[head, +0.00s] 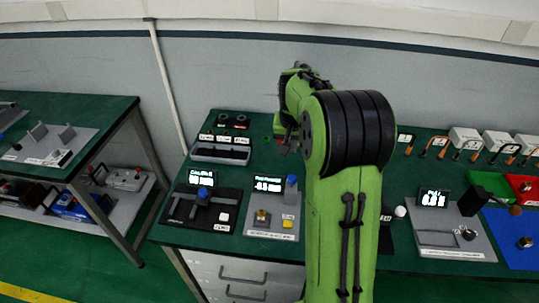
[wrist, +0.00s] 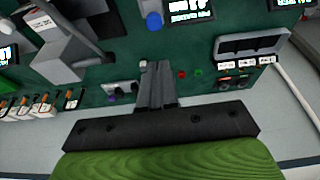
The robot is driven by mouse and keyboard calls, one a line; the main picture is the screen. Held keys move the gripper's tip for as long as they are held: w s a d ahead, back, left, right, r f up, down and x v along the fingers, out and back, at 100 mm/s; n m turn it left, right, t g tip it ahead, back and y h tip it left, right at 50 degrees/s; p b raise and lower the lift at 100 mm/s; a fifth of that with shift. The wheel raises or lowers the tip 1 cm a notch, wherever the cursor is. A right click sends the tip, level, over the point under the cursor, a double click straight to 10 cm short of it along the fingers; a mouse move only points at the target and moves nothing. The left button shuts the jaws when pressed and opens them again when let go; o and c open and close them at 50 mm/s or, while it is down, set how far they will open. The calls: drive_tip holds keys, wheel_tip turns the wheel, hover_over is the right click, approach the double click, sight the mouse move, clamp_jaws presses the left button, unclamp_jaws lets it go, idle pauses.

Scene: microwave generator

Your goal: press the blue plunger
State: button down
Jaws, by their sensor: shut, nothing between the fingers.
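A blue-topped part (head: 291,181), which looks like the plunger, stands upright at the right of a small display on a grey panel (head: 259,224). In the wrist view, a round blue cap (wrist: 153,20) shows beside a lit display near the top edge. My gripper (wrist: 157,104) is shut and empty over the green bench top, apart from the cap. In the head view my green arm hides most of the gripper. Another blue knob (head: 203,193) sits on the black slide device left of the panel.
A grey tray with dark slots (head: 220,152) lies behind the panels. Small red (wrist: 182,74) and green (wrist: 198,72) round parts lie near my fingertips. Grey boxes (wrist: 70,47) and an angled dark bar stand left in the wrist view. More devices crowd the bench's right side.

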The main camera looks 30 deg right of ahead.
sight(292, 179)
drive_tip(key=x, duration=0.4)
drive_tip(key=s+x, duration=0.1)
drive_tip(key=x, duration=0.8)
drive_tip(key=shift+s+f+b, duration=0.15)
drive_tip(key=shift+s+b, duration=0.15)
drive_tip(key=shift+b, duration=0.1)
drive_tip(key=shift+a+f, duration=0.1)
drive_tip(key=shift+f, duration=0.25)
wheel_tip(292, 179, down, 2)
drive_tip(key=shift+s+f+b, duration=0.1)
drive_tip(key=shift+f+b, duration=0.1)
drive_tip(key=shift+b, duration=0.95)
drive_tip(key=shift+a+r+p, duration=0.1)
drive_tip(key=shift+r+p, duration=0.15)
drive_tip(key=shift+p, duration=0.05)
wheel_tip(292, 179, up, 5)
drive_tip(key=p, duration=0.2)
drive_tip(key=shift+r+p, duration=0.2)
drive_tip(key=shift+p, duration=0.15)
drive_tip(key=v, duration=0.8)
drive_tip(key=shift+s+r, duration=0.15)
drive_tip(key=shift+r, duration=0.15)
drive_tip(key=shift+a, duration=0.1)
